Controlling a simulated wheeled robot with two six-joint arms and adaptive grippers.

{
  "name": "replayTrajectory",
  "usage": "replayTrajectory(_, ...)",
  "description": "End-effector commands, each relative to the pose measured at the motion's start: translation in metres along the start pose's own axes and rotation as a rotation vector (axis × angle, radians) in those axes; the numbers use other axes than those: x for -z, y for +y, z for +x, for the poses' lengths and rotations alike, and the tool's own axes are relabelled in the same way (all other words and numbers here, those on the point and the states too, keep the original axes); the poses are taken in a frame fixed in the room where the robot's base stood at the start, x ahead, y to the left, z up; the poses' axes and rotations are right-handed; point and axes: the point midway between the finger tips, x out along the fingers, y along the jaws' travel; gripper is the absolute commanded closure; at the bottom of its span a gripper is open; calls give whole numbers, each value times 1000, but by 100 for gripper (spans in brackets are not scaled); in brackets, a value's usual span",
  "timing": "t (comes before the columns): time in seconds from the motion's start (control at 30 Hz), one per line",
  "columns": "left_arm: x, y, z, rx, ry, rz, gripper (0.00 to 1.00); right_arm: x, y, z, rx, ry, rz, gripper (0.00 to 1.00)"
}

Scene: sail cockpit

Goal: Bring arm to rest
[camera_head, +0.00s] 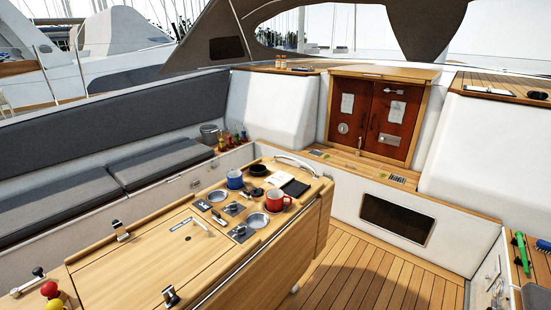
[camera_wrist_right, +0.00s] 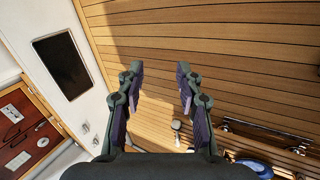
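My right gripper (camera_wrist_right: 160,78) shows in the right wrist view with its two dark fingers spread apart. Nothing is between the fingers, and the slatted wooden floor (camera_wrist_right: 225,50) lies beyond them. Neither arm shows in the head view. My left gripper is not in view.
The wooden cockpit table (camera_head: 140,260) carries a blue mug (camera_head: 235,179), a red mug (camera_head: 277,201) and a dark notebook (camera_head: 295,188). Grey cushions (camera_head: 160,162) line the left bench. Green tools (camera_head: 521,255) lie at the right. The floor (camera_head: 375,280) right of the table looks clear.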

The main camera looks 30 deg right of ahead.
Motion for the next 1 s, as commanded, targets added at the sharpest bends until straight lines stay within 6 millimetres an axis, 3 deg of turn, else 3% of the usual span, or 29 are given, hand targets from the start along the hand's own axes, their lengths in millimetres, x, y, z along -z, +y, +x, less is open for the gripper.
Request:
replayTrajectory(0.03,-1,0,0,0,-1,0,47,6,-33,0,39,9,20,64)
replayTrajectory(0.17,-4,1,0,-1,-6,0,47,9,-113,-7,134,6,59,64)
replayTrajectory(0.4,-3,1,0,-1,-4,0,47,26,-279,-47,338,5,145,64)
replayTrajectory(0.5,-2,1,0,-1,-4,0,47,34,-324,-65,397,5,169,64)
replayTrajectory(0.67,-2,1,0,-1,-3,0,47,40,-354,-78,436,5,186,64)
replayTrajectory(1.0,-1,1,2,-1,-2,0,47,40,-353,-76,434,5,185,64)
